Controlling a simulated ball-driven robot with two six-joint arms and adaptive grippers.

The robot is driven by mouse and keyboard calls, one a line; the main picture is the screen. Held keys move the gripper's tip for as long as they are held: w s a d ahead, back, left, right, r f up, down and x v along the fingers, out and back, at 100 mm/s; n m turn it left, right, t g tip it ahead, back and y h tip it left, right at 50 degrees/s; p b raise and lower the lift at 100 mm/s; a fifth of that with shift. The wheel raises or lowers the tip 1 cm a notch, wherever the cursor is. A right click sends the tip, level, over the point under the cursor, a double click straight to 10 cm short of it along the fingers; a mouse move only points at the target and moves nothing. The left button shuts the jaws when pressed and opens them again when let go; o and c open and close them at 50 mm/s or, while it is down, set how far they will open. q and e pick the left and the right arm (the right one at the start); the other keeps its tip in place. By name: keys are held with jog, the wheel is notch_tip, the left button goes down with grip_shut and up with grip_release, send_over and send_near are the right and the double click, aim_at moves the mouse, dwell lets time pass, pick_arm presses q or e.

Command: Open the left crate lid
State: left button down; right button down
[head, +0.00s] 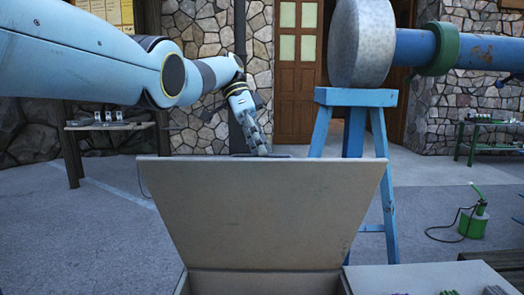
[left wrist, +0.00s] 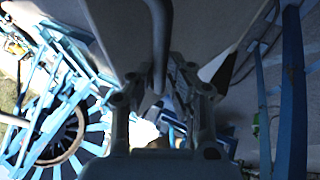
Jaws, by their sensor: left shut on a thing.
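The left crate lid (head: 265,205) stands raised, its broad pale face toward me, above the open crate (head: 265,283) at the bottom of the head view. My left gripper (head: 263,150) is at the middle of the lid's top edge, partly hidden behind it. In the left wrist view my left gripper (left wrist: 162,98) is shut around a grey bar-like handle (left wrist: 160,35). The handle appears to belong to the lid. The crate's inside barely shows. My right gripper is not in view.
A blue trestle stand (head: 357,98) carries a grey drum (head: 360,45) on a blue pipe behind the lid. A pale surface (head: 430,275) with small items lies right of the crate. A green canister (head: 474,220) stands on the open paved floor at right.

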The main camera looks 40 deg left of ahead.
pick_arm(q)
jog(key=shift+a+f, duration=0.1)
jog(key=shift+f, duration=0.8)
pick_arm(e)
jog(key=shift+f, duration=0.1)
pick_arm(q)
jog(key=c, duration=1.6)
grip_release()
jog(key=shift+f, duration=0.1)
jog(key=shift+o, duration=1.2)
jog(key=shift+w+a+f, duration=0.15)
jog(key=shift+w+f, duration=0.05)
jog(key=shift+w, duration=0.15)
jog(key=shift+o, duration=0.4)
jog(key=shift+w+a+f, duration=0.1)
jog(key=shift+w+a, duration=0.05)
jog(key=shift+w, duration=0.15)
jog(key=shift+r, duration=0.3)
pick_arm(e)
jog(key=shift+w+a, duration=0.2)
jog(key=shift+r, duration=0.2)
